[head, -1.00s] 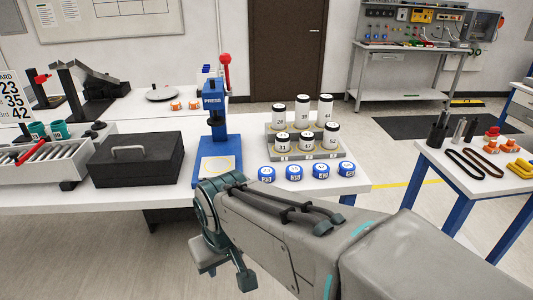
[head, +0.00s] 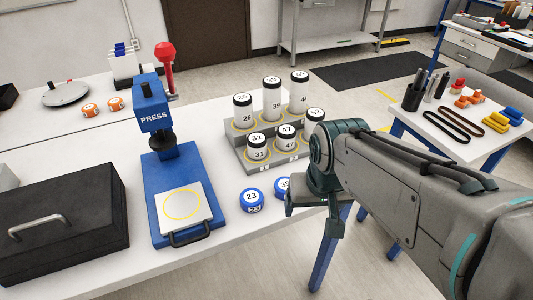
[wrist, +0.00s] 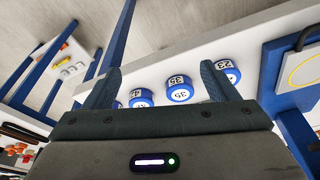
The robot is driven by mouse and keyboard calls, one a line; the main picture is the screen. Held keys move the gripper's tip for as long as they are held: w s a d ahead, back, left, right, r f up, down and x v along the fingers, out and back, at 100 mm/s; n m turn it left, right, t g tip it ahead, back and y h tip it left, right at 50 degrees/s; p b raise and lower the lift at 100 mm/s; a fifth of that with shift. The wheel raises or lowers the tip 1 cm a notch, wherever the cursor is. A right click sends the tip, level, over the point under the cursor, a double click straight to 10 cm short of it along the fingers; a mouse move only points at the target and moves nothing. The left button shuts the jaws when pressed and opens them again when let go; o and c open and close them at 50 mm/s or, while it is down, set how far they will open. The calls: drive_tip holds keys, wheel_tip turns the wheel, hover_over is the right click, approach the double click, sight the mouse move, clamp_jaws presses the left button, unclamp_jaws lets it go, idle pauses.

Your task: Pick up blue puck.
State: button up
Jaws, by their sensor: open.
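Blue pucks with white numbered tops stand in a row on the white table. In the head view, puck 23 (head: 250,201) is fully in sight, and puck 35 (head: 282,187) is partly hidden by my gripper (head: 313,213). In the wrist view, puck 23 (wrist: 229,73) is beyond the right finger, and puck 35 (wrist: 180,91) shows between the fingers. Another blue puck (wrist: 141,98) lies to its left, and one more (wrist: 118,105) is mostly hidden at the left finger. My gripper (wrist: 161,68) is open and empty, with its fingers apart near the row.
A blue press (head: 155,125) stands left of the pucks, with a black case (head: 60,225) farther left. A grey stepped rack (head: 245,155) of white cylinders stands behind the pucks. Two orange pucks (head: 91,110) sit at the back left. A side table (head: 455,155) is at right.

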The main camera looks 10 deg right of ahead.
drive_tip(key=w+a+r+m+g+p, duration=0.2)
drive_tip(key=w+a+r+m+p, duration=0.25)
drive_tip(key=w+a, duration=0.2)
drive_tip(key=m+p, duration=0.2)
drive_tip(key=m, duration=0.4)
hover_over(251, 197)
drive_tip(key=shift+n+g, duration=0.25)
drive_tip(key=shift+g, duration=0.15)
drive_tip(key=f, duration=0.7)
drive_tip(key=shift+w+a+f, duration=0.1)
drive_tip(key=shift+w+f, duration=0.05)
drive_tip(key=shift+w, duration=0.15)
drive_tip(key=shift+s+f+p, duration=0.15)
drive_tip(key=shift+f+p, duration=0.3)
drive_tip(key=shift+f, duration=1)
drive_tip(key=shift+s+f+p, duration=0.1)
drive_tip(key=shift+f+p, duration=0.3)
drive_tip(key=shift+f, duration=1)
drive_tip(key=c, duration=1.1)
drive_tip(key=shift+r, duration=0.15)
